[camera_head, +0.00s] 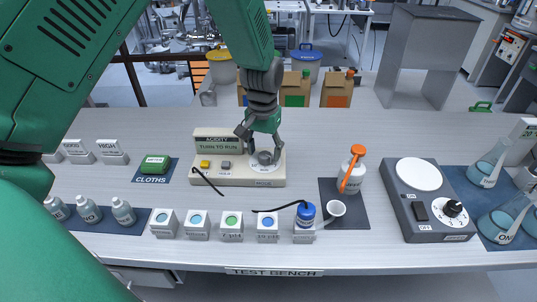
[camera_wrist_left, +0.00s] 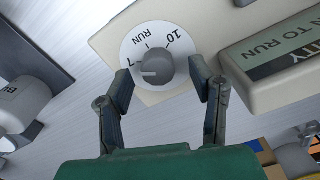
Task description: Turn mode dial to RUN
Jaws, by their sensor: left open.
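The acidity meter (camera_head: 238,180) is a cream box on the bench, with a sign that reads TURN TO RUN. Its mode dial (camera_wrist_left: 155,67) is a grey round knob on a white disc marked 7, RUN and 10. A pale mark on the knob points left in the wrist view, near the 7. My left gripper (camera_head: 260,146) reaches down over the dial. In the wrist view the left gripper (camera_wrist_left: 162,80) is open, one finger on each side of the knob, with visible gaps between. The right gripper is not clearly seen.
Labelled blocks with coloured caps (camera_head: 231,226) line the front edge. A dark cable lies in front of the meter. A bottle with an orange top (camera_head: 352,170) and a grey stirrer box (camera_head: 425,190) stand to the right. Bare bench lies behind the meter.

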